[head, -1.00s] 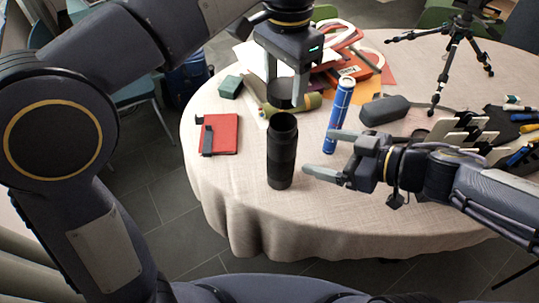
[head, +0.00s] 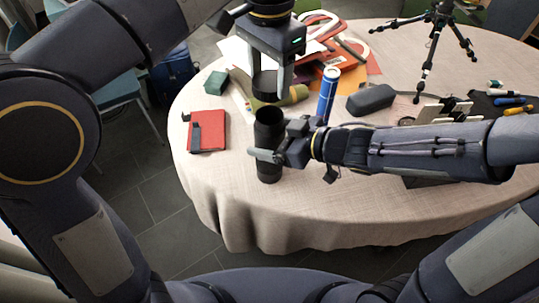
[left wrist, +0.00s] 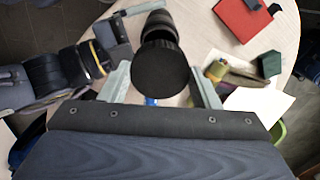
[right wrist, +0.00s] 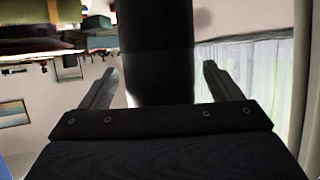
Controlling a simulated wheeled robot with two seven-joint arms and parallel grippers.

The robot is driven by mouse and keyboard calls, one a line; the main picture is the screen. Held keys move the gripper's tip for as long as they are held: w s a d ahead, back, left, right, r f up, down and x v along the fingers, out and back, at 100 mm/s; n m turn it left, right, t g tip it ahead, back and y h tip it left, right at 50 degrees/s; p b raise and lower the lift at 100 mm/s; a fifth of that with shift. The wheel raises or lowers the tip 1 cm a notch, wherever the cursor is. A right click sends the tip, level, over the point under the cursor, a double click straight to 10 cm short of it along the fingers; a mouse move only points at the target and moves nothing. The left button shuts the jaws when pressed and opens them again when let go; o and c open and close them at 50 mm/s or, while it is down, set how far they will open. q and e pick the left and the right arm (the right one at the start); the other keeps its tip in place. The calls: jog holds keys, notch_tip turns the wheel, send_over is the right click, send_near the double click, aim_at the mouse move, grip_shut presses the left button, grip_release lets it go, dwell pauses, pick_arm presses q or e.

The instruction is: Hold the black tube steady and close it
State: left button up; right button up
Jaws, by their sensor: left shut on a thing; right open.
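The black tube (head: 269,128) stands upright near the table's front edge; its lower part also shows in the right wrist view (right wrist: 158,50). My left gripper (head: 264,84) is shut on the black cap (head: 265,82) and holds it just above the tube's mouth. In the left wrist view the round cap (left wrist: 160,74) sits between the fingers, with the tube (left wrist: 160,27) beyond it. My right gripper (head: 268,156) is open at the tube's side. In the right wrist view the tube stands between its two fingers (right wrist: 160,88), with gaps on both sides.
A blue can (head: 327,96) stands right of the tube, close to my right arm. A red notebook (head: 208,131) and a green box (head: 216,83) are at left. The front cloth is clear.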

jog(key=shift+w+a+f, duration=0.2)
jog(key=shift+a, duration=0.15)
jog(key=c, duration=1.5)
pick_arm(q)
jog(key=shift+f, duration=2.5)
pick_arm(e)
jog(key=shift+o, duration=0.2)
pick_arm(q)
jog(key=shift+f, duration=0.1)
jog(key=shift+f, duration=0.8)
jog(key=shift+f, duration=0.2)
jog(key=shift+f, duration=0.1)
